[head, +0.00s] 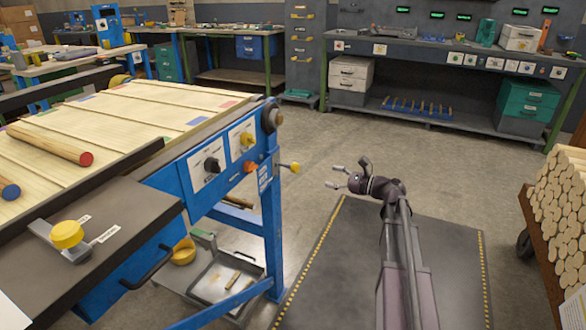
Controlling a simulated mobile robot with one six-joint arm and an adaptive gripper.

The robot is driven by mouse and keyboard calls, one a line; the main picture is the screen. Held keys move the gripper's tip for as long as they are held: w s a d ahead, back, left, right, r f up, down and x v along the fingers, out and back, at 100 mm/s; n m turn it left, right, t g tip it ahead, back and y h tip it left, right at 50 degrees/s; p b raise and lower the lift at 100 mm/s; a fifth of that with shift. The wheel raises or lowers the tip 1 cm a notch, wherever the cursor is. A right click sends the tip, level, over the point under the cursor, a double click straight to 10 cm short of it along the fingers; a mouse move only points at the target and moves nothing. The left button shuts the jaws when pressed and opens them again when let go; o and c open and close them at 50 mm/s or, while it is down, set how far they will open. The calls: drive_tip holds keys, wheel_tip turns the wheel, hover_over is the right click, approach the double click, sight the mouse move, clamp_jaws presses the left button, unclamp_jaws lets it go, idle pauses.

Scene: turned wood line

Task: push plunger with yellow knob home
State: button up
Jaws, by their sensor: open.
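A small yellow knob (294,168) sticks out to the right from the end of the blue machine frame (262,178), on a short stem; how far the stem stands out is hard to tell. My gripper (336,177) is open and empty, to the right of this knob and apart from it, with its fingers pointing left towards the machine. A larger yellow knob (67,234) sits on a metal bracket on the dark ledge (135,225) at the lower left, far from my gripper.
The machine's side panel carries a black knob (211,165) and an orange knob (250,167). Round wooden bars lie on its slatted top (150,104). A stack of round wood (562,225) stands at right. The floor around my gripper is clear.

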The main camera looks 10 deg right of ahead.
sight(299, 167)
drive_tip(key=x, duration=1.3)
clamp_jaws()
drive_tip(key=shift+d, duration=0.15)
